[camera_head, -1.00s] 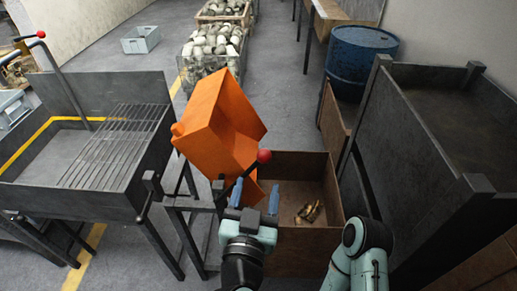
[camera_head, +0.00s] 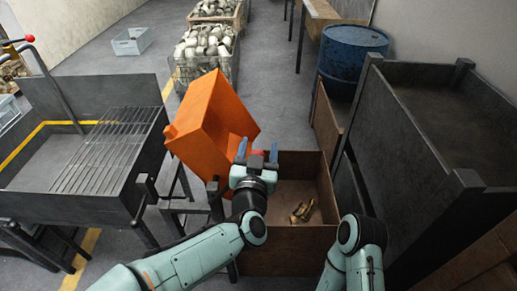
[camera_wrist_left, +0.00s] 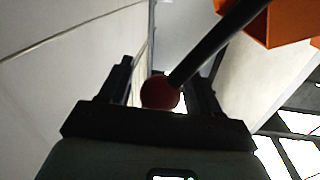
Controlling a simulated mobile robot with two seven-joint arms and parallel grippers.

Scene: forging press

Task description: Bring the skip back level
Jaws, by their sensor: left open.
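The orange skip (camera_head: 205,125) is tipped steeply toward the right on its dark stand, in the middle of the head view. Its dark lever ends in a red ball knob, which shows in the left wrist view (camera_wrist_left: 160,93). My left gripper (camera_head: 257,153) is open at the lever's end, with the knob between its two fingers. In the head view the gripper largely hides the lever and knob. The skip's orange edge (camera_wrist_left: 285,20) shows at the top right of the wrist view. My right arm is at the bottom right; its gripper is not in view.
A brown wooden box (camera_head: 315,175) with a few brass pieces (camera_head: 302,211) stands below and right of the skip. A dark grated table (camera_head: 100,150) is at left. A tall dark bin (camera_head: 430,140) and a blue drum (camera_head: 352,55) stand at right.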

